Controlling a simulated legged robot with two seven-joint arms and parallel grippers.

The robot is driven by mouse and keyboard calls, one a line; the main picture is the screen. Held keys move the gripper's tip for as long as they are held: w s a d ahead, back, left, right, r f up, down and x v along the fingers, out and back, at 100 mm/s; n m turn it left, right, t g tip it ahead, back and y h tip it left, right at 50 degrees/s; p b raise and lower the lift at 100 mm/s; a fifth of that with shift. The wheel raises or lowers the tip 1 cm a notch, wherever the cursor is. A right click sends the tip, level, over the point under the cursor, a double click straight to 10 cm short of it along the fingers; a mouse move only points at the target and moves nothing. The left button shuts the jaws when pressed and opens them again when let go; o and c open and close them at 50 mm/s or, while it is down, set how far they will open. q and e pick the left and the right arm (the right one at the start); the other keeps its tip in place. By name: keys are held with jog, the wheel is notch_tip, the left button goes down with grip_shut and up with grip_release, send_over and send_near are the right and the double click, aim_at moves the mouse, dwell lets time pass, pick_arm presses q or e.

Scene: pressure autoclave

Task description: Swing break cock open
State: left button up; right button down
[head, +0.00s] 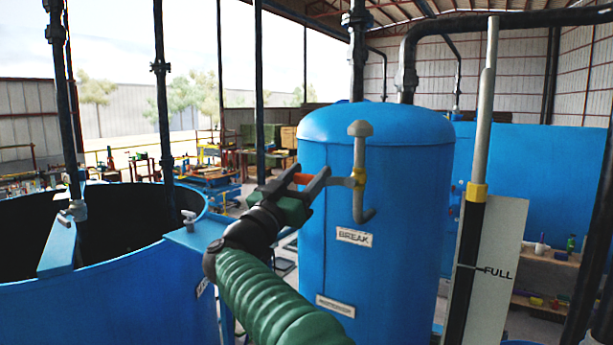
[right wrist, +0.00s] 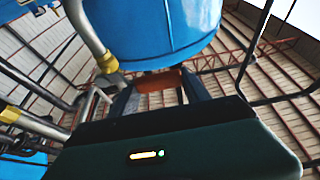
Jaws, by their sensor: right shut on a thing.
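The break cock is a yellow valve body (head: 359,176) on a grey vertical pipe in front of the blue tank marked BREAK (head: 354,237). Its lever (head: 340,181) points left, about level, and ends in an orange grip (head: 301,178). My right gripper (head: 308,184) is shut on that orange grip, with dark fingers on either side of it. In the right wrist view the orange grip (right wrist: 159,82) lies between the fingers, and the yellow valve body (right wrist: 107,62) is to the left. Part of the lever is hidden by a finger. My left gripper does not show.
The blue tank (head: 400,200) stands right behind the cock. An open blue vat (head: 120,290) stands at the left. A FULL gauge board (head: 497,270) and its pipe stand at the right. Shelves (head: 547,301) and benches are farther back.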

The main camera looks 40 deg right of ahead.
jog(key=shift+r, duration=0.1)
jog(key=shift+s+r+m+g+p, duration=0.1)
jog(key=shift+r+m+g+p, duration=0.65)
jog(key=shift+m, duration=0.65)
jog(key=r+m+g, duration=0.1)
jog(key=m+g+p, duration=0.1)
jog(key=m, duration=0.1)
jog(key=shift+s+d+r+m, duration=0.15)
jog(key=shift+s+r+m, duration=0.15)
jog(key=shift+s+r, duration=0.1)
jog(key=m+p, duration=0.1)
jog(key=m, duration=0.1)
jog(key=s+r+m+g+p, duration=0.1)
jog(key=shift+d+r+m+g, duration=0.15)
jog(key=shift+r+m+g, duration=0.15)
jog(key=shift+m, duration=0.1)
jog(key=s+d+r+m+g+y+p, duration=0.1)
jog(key=s+d+r+m+g+y, duration=0.1)
jog(key=s+m, duration=0.5)
jog(key=m+g+y, duration=0.1)
jog(key=m, duration=0.4)
jog(key=shift+y, duration=0.3)
